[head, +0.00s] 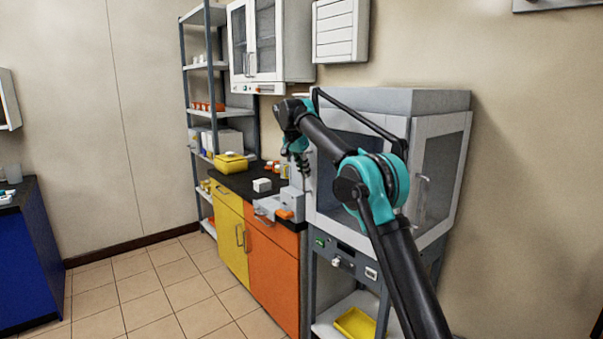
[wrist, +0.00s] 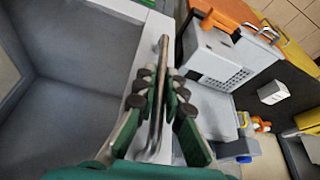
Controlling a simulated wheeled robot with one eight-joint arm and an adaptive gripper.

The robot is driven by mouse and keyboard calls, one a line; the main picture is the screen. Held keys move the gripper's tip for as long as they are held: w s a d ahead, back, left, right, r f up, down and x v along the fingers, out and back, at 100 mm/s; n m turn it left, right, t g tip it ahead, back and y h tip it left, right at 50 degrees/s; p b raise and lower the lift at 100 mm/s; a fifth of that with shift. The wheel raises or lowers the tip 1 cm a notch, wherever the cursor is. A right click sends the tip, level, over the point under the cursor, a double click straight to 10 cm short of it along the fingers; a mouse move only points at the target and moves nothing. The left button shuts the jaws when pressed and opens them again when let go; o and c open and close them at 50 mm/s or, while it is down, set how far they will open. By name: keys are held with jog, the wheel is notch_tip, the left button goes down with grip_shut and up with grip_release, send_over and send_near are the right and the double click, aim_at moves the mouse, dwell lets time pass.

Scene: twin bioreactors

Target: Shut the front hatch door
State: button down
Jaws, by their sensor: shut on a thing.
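The hatch cabinet (head: 388,100) is a grey-white box with glazed panels on a stand, right of centre in the head view. Its front hatch door (head: 342,160) has a dark pane, partly hidden behind my arm. In the wrist view the door's pale frame (wrist: 155,30) borders a grey glazed area on the left. My gripper (wrist: 163,88) is shut on the door's long metal handle (wrist: 158,60), with fingers on both sides of the bar. In the head view my gripper (head: 300,160) is at the door's left edge. I cannot tell how far the door stands ajar.
A dark counter (head: 237,182) with yellow and orange fronts stands left of the cabinet. It bears a grey device (head: 290,202), a white box (head: 262,185) and a yellow case (head: 231,162). A shelf rack (head: 187,90) stands behind. The tiled floor (head: 150,290) is clear at left.

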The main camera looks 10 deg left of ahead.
jog(key=shift+w+d+r, duration=0.1)
jog(key=shift+w+d, duration=0.1)
jog(key=shift+w, duration=0.05)
jog(key=c, duration=1.6)
grip_release()
jog(key=v, duration=0.7)
jog(key=shift+s+r, duration=0.1)
jog(key=shift+r, duration=0.05)
